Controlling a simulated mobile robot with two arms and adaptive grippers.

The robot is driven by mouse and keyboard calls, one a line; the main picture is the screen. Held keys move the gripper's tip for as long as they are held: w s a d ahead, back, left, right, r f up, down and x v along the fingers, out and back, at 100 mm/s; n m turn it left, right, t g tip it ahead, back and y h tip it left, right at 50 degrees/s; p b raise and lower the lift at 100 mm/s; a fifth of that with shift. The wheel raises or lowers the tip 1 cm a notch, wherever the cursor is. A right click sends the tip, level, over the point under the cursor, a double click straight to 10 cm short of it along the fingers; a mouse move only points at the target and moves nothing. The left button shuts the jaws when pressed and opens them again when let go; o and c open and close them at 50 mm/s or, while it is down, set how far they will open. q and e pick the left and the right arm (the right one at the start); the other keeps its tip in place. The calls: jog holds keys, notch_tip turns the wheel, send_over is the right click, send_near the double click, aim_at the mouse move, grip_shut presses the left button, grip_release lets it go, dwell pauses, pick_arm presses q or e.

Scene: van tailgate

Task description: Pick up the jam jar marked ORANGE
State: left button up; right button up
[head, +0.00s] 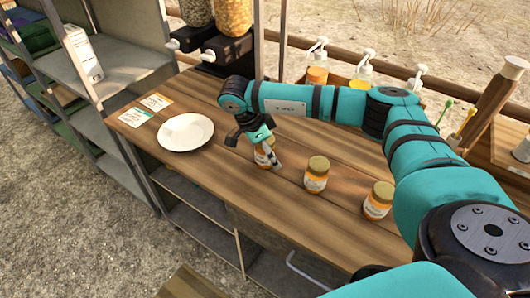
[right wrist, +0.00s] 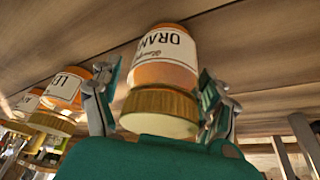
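The jar marked ORANGE (right wrist: 165,62), with orange contents, a white label and a gold lid, stands on the wooden counter; it shows upside down in the right wrist view. In the head view this jar (head: 261,158) is partly hidden by my right gripper (head: 266,150). The right gripper's fingers (right wrist: 160,105) are apart, one on each side of the jar, with narrow gaps visible. A second jar (head: 316,181), its label starting "LE" in the right wrist view (right wrist: 66,92), and a third jar (head: 377,206) stand to the right. My left gripper is not in view.
A white plate (head: 186,132) and two cards (head: 135,116) lie on the counter to the left. Dispensers (head: 230,45) stand at the back. Pump bottles (head: 317,72) stand behind my right arm. Grey shelves (head: 110,75) are at the left.

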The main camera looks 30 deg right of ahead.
jog(key=c, duration=1.4)
jog(key=shift+o, duration=0.2)
jog(key=shift+r, duration=0.2)
